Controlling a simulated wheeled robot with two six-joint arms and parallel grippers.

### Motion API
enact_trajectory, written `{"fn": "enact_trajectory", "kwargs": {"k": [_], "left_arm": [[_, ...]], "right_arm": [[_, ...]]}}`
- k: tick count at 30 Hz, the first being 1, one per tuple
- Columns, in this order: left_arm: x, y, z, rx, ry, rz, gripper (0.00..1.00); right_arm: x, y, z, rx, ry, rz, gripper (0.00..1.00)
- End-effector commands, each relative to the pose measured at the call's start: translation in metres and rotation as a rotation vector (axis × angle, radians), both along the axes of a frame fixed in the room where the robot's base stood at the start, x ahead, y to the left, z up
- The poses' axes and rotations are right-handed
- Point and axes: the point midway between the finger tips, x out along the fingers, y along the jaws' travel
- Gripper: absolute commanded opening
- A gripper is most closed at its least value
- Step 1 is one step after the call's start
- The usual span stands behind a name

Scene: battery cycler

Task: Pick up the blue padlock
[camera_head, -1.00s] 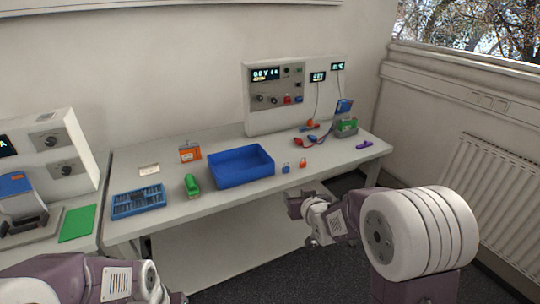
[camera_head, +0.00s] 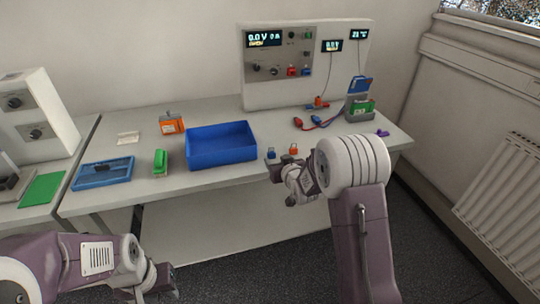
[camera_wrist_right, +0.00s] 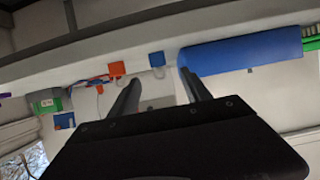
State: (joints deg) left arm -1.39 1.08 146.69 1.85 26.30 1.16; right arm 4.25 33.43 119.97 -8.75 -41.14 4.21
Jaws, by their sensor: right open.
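The blue padlock (camera_head: 271,154) stands on the bench near its front edge, just right of the blue tray. In the right wrist view the blue padlock (camera_wrist_right: 157,59) lies beyond the fingertips, between the two fingers' lines. My right gripper (camera_head: 276,170) is at the front edge of the bench, close in front of the padlock. In the right wrist view my right gripper (camera_wrist_right: 160,77) is open and empty. My left gripper (camera_head: 166,284) is low at the bottom left, away from the bench; its jaws are not clear.
An orange padlock (camera_head: 293,149) stands right beside the blue one. The blue tray (camera_head: 225,160) is close on the left. Red and blue leads (camera_head: 312,124) lie behind, below the cycler panel (camera_head: 290,90). A green block (camera_head: 160,162) sits left of the tray.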

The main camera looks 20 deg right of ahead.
Motion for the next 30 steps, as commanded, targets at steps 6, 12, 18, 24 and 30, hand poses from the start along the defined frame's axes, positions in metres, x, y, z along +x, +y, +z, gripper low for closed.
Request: {"fn": "enact_trajectory", "kwargs": {"k": [6,12,18,24,30], "left_arm": [[0.0,0.0,0.002,0.0,0.0,0.0,0.36],[0.0,0.0,0.004,0.0,0.0,0.0,0.36],[0.0,0.0,0.006,0.0,0.0,0.0,0.36],[0.0,0.0,0.006,0.0,0.0,0.0,0.36],[0.0,0.0,0.006,0.0,0.0,0.0,0.36]], "right_arm": [[0.026,0.001,-0.011,0.001,0.001,-0.001,0.56],[0.04,0.003,-0.018,0.0,0.001,0.0,0.56],[0.07,0.005,-0.032,0.0,0.001,0.0,0.56],[0.075,0.005,-0.034,0.0,0.001,0.0,0.56],[0.075,0.005,-0.034,0.0,0.001,0.0,0.23]]}}
